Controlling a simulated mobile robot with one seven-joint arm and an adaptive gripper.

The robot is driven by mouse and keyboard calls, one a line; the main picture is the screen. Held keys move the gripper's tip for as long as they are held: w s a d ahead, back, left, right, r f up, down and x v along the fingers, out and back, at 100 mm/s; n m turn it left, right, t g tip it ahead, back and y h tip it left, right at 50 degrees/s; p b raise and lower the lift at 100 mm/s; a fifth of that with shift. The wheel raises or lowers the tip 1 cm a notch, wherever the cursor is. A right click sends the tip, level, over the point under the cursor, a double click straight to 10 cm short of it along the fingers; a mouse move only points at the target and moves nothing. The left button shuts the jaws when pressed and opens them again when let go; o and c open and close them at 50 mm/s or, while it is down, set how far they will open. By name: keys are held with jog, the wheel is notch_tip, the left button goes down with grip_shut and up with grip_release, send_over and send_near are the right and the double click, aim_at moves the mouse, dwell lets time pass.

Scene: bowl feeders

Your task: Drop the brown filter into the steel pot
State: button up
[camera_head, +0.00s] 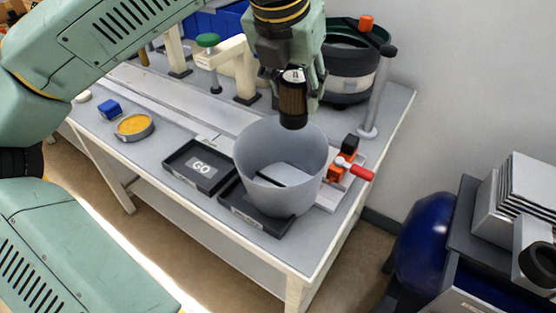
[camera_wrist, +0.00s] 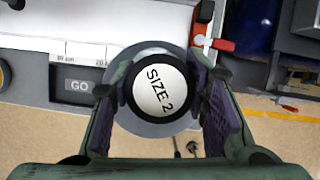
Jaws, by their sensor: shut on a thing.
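The brown filter (camera_head: 293,100) is a dark brown ribbed cylinder held upright in my gripper (camera_head: 292,88). In the wrist view the filter (camera_wrist: 159,90) shows its white end marked "SIZE 2", with my gripper's fingers (camera_wrist: 161,98) shut on both sides of it. The steel pot (camera_head: 254,174) is a wide grey open vessel on the table, with a dark stick-like thing inside. The filter hangs over the pot's far rim in the head view, above the opening. In the wrist view the pot (camera_wrist: 150,129) lies behind the filter, mostly hidden.
A black tray marked "GO" (camera_head: 177,168) sits left of the pot, and another black tray (camera_head: 230,202) lies under it. A red-handled clamp (camera_head: 352,170) is close on the right. A dark bowl feeder (camera_head: 350,85) stands behind. A yellow-filled dish (camera_head: 134,136) is at left.

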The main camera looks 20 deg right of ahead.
aim_at(295, 117)
jog(key=shift+f+b, duration=2)
jog(key=shift+f, duration=1)
jog(key=o, duration=1.4)
jog(key=shift+c, duration=0.2)
jog(key=shift+r, duration=0.15)
jog(key=v, duration=1.1)
jog(key=shift+s+a+r, duration=0.1)
jog(key=shift+s+r, duration=0.1)
jog(key=shift+r, duration=0.15)
